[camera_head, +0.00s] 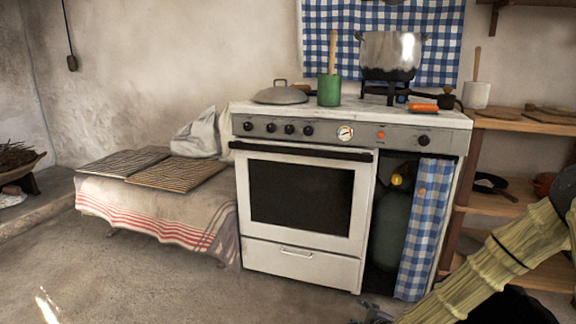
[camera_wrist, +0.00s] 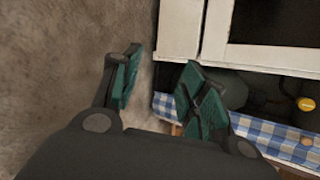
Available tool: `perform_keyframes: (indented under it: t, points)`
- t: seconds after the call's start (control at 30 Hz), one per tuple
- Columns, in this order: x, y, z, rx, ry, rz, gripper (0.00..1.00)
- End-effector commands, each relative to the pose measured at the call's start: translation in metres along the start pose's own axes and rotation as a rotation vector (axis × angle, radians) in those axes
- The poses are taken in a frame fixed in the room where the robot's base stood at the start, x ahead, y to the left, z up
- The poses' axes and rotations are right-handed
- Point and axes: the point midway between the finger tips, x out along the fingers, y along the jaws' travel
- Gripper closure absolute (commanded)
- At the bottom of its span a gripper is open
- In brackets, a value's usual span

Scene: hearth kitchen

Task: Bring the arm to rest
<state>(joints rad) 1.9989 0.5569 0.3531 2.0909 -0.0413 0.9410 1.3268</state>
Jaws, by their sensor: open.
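My gripper (camera_wrist: 158,78) shows in the wrist view with its two teal-padded fingers spread apart. Nothing is between them. Behind the fingers are the bare floor and the lower front of the stove (camera_wrist: 180,48). In the head view my arm reaches in from the lower right corner, in front of the shelves. Only a small dark part shows at the bottom edge there, so the gripper is mostly out of that frame.
The white stove (camera_head: 300,255) carries a pot (camera_head: 388,52), a lid (camera_head: 280,94) and a green container (camera_head: 329,90). A checked curtain (camera_head: 425,230) hangs beside a gas bottle (camera_head: 390,228). Wooden shelves (camera_head: 500,200) stand right. A cloth-covered bench (camera_head: 150,210) stands left. The front floor (camera_head: 150,285) is clear.

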Motion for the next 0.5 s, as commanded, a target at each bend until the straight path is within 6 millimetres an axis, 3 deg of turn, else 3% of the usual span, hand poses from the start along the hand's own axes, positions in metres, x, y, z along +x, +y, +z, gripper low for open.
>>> perform_keyframes:
  t: [0.03, 0.2, 0.37, 0.5]
  points:
    - [-0.009, 0.029, 0.001, -0.092, -0.001, 0.059, 0.57]
    - [-0.043, 0.121, -0.007, -0.427, -0.024, 0.248, 0.57]
    - [-0.09, 0.199, -0.023, -0.746, -0.083, 0.434, 0.57]
    - [-0.141, 0.258, -0.044, -1.026, -0.169, 0.598, 0.57]
